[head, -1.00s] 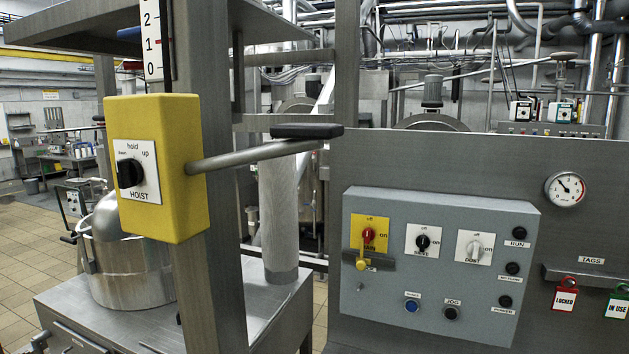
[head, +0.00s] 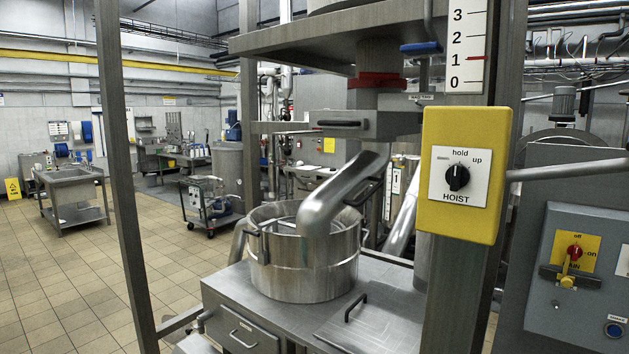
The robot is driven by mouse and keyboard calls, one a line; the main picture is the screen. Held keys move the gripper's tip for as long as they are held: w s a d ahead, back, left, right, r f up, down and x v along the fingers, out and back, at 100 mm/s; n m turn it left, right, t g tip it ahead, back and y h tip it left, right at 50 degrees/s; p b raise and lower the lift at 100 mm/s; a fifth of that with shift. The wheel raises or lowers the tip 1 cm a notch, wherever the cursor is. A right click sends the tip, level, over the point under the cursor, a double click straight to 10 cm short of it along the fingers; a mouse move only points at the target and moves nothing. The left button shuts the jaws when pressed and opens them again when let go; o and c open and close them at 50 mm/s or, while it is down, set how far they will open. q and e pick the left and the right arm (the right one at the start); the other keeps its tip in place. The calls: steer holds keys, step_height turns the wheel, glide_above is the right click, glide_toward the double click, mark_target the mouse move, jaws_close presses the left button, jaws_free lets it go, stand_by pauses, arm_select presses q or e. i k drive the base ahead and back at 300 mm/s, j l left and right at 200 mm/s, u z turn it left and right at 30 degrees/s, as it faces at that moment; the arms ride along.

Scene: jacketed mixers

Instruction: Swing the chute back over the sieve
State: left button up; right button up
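The chute (head: 338,197) is a bent, shiny steel tube. It slants down to the left from below the slide-gate block (head: 368,125), and a dark handle (head: 364,191) shows at its right side. The sieve (head: 290,273) is a round steel drum with clamps at its rim, on a steel bench. Neither of my grippers is in view.
The yellow hoist box (head: 459,212) on its post stands right of the sieve, with a bar reaching right. A thin steel post (head: 122,170) rises at the left. The bench top (head: 385,318) has a flat lid with a handle. Tiled floor is open at left.

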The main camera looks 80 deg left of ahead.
mark_target(316, 214)
steer(key=u, duration=2.3)
steer(key=i+j+u, duration=0.45)
steer(key=i+u, duration=0.2)
steer(key=i, duration=0.1)
